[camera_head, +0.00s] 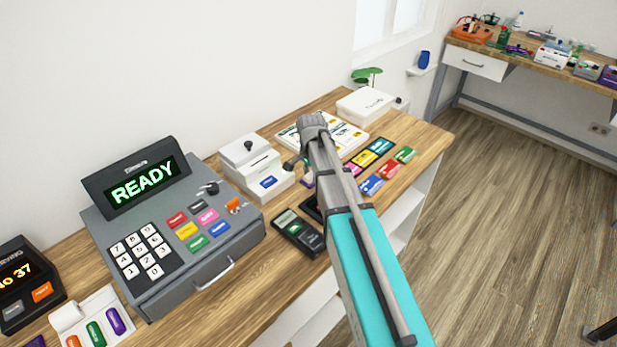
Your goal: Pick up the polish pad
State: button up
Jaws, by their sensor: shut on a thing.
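I cannot make out a polish pad in this view. My arm reaches in from the lower right over the wooden counter (257,290), and its grey wrist end stands over the middle of the counter. My gripper's jaws are hidden behind the arm, so what is between them does not show. A small purple patch and a dark device edge show just left of the arm, partly covered by it; I cannot tell what the purple patch is.
A grey cash register (221,256) reading READY stands on the left. A dark card terminal (299,233), white box (257,172), booklets, colored cards (372,184) and a white case (366,105) crowd the counter. A cluttered workbench (530,67) stands far right; the floor between is clear.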

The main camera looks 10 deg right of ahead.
jog(key=shift+r, duration=0.15)
jog(key=shift+r+p, duration=0.95)
jog(key=shift+p, duration=0.1)
jog(key=s+r+p, duration=1)
jog(key=s, duration=0.4)
jog(key=shift+d+r+p, duration=0.4)
